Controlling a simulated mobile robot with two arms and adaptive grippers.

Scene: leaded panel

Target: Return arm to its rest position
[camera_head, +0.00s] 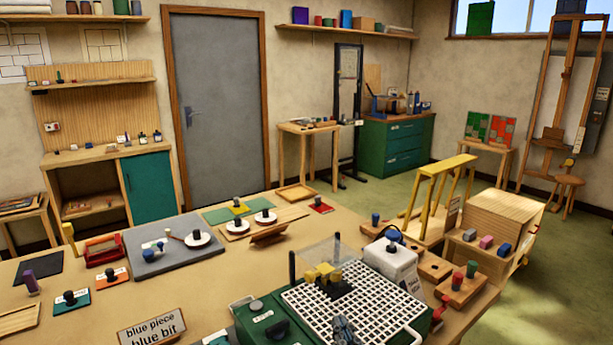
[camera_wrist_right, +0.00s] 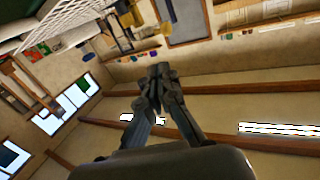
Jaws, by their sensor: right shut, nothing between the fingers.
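My right gripper (camera_head: 343,326) shows only as dark grey fingertips at the bottom edge of the head view, in front of the white grid. In the right wrist view the right gripper (camera_wrist_right: 160,72) has its fingers together with nothing between them. That view is tilted, with the ceiling beams below the fingers and the room's furniture above. The rest of the right arm is hidden from the head view. My left gripper is in neither view.
The wooden workbench (camera_head: 190,285) fills the foreground. A grey board (camera_head: 165,262) and a "blue piece blue bit" sign (camera_head: 152,328) are at left.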

